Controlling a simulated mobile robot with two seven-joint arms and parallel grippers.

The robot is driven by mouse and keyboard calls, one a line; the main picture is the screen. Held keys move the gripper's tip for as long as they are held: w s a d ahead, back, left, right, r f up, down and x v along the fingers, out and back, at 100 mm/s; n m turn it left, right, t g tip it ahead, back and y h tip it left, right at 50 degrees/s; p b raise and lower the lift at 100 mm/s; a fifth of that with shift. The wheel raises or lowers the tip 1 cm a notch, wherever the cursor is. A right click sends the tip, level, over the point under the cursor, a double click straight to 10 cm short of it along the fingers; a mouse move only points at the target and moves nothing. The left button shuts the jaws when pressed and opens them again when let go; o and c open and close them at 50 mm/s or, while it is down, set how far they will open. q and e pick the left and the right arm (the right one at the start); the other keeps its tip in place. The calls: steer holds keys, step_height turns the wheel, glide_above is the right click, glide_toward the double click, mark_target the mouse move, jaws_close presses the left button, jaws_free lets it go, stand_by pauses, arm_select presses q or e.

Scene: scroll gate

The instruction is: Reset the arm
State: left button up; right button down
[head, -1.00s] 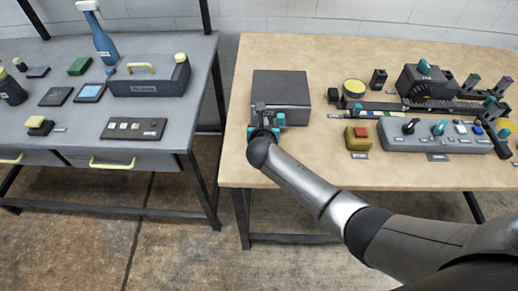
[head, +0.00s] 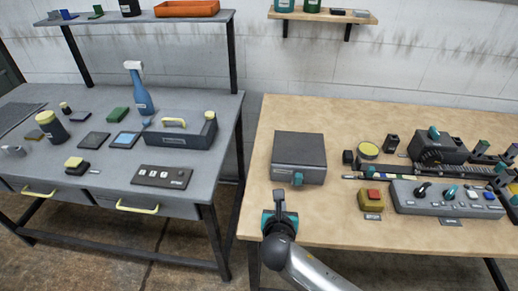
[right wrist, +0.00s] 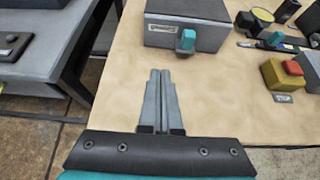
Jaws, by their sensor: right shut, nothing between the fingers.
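My right gripper (head: 279,200) is in front of the dark grey box (head: 299,150) on the wooden table, near the table's front edge. In the right wrist view its two fingers (right wrist: 160,78) are together with nothing between them. The box has a teal knob (head: 297,178) on its front, and this also shows in the right wrist view (right wrist: 187,40). The fingertips are apart from the box and the knob. My left gripper is not in view.
A control panel (head: 446,198) and a yellow block with a red button (head: 371,199) sit to the right on the wooden table (head: 330,222). A grey workbench (head: 105,185) stands at the left, with a gap between. The wood before the box is bare.

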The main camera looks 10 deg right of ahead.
steer(key=s+m, duration=0.1)
steer(key=m, duration=0.1)
steer(key=s+m+g, duration=0.1)
steer(key=s+m, duration=0.1)
steer(key=s+m+g, duration=0.1)
steer(key=m, duration=0.1)
steer(key=shift+s+d+f+m, duration=0.25)
steer(key=shift+s+f+m, duration=0.1)
steer(key=shift+f+m, duration=0.05)
steer(key=s+d+r+m+g+y, duration=0.1)
steer(key=s+r+m+g+y, duration=0.15)
steer(key=s+m, duration=0.85)
steer(key=s+d+r+m+g+y, duration=0.15)
steer(key=s+m+g, duration=0.25)
steer(key=s+m, duration=0.7)
step_height(320, 180, down, 27)
steer(key=m+b, duration=0.2)
steer(key=b, duration=0.3)
arm_select(q)
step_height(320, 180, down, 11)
steer(key=b, duration=0.5)
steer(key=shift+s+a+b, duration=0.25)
steer(key=shift+b, duration=0.15)
arm_select(e)
steer(key=s+d+f+g, duration=0.2)
steer(key=s+f, duration=1.3)
steer(key=f, duration=0.4)
steer(key=shift+s+d+f+h, duration=0.3)
steer(key=shift+s+f, duration=0.05)
